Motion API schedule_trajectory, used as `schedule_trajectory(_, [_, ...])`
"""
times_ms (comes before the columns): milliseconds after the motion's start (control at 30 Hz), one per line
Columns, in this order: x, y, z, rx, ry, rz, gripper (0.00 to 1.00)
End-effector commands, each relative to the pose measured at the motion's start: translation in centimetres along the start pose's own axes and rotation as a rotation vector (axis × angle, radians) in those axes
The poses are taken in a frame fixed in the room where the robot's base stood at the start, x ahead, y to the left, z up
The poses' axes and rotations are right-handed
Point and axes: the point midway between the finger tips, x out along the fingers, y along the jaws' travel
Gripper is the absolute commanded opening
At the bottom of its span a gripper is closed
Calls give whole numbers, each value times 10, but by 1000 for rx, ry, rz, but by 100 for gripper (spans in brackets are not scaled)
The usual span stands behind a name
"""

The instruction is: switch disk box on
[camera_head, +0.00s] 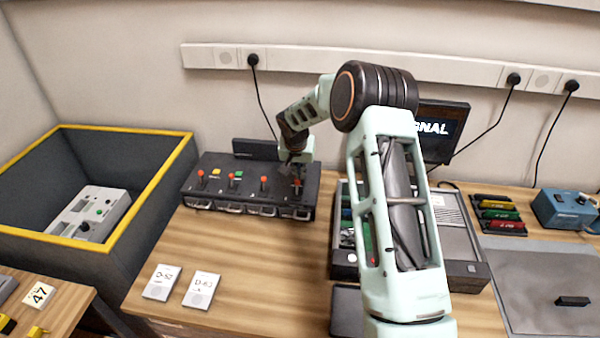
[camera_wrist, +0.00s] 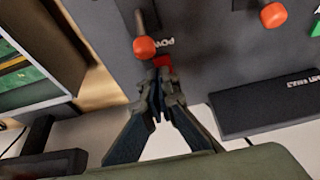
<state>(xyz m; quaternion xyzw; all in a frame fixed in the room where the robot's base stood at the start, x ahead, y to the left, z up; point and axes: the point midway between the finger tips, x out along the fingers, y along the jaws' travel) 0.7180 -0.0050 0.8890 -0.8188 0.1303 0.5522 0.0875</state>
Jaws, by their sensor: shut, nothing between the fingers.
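A dark box (camera_head: 240,170) with several red-knobbed levers and a row of metal-fronted bays stands at the back left of the table. It seems to be the disk box. Its top fills the upper part of the wrist view (camera_wrist: 210,65). A red-knobbed lever (camera_wrist: 144,47) stands there beside partly hidden white lettering that starts "POW". A small red part (camera_wrist: 162,61) shows just beyond my fingertips. My gripper (camera_wrist: 157,95) is shut and empty, close to this red part; contact cannot be told. In the head view my gripper (camera_head: 297,171) is over the box's right end.
A grey unit (camera_head: 458,235) with coloured slots stands right of the box, partly behind my arm. A screen (camera_head: 440,128) is behind it. Two white cards (camera_head: 162,282) lie in front. A yellow-rimmed bin (camera_head: 125,220) is at the left. Wood between the cards and the box is clear.

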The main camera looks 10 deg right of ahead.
Motion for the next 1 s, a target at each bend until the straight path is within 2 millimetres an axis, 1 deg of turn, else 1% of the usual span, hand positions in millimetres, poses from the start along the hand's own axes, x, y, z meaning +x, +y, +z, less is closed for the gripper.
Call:
schedule_trajectory(33, [1, 0, 5, -1, -3, 1, 0])
schedule_trajectory(167, [-1, 0, 9, 0, -4, 1, 0])
schedule_trajectory(467, [-2, 0, 8, 0, -3, 1, 0])
schedule_trajectory(567, [-8, 0, 6, -1, -2, 1, 0])
schedule_trajectory(667, [-22, 1, 1, 1, 0, 0, 0])
schedule_trajectory(767, [-43, 2, -6, 0, 2, 0, 0])
schedule_trajectory(867, [-58, 2, -4, 0, 1, 0, 0])
schedule_trajectory(1000, [-85, 2, -4, 1, 2, 0, 0])
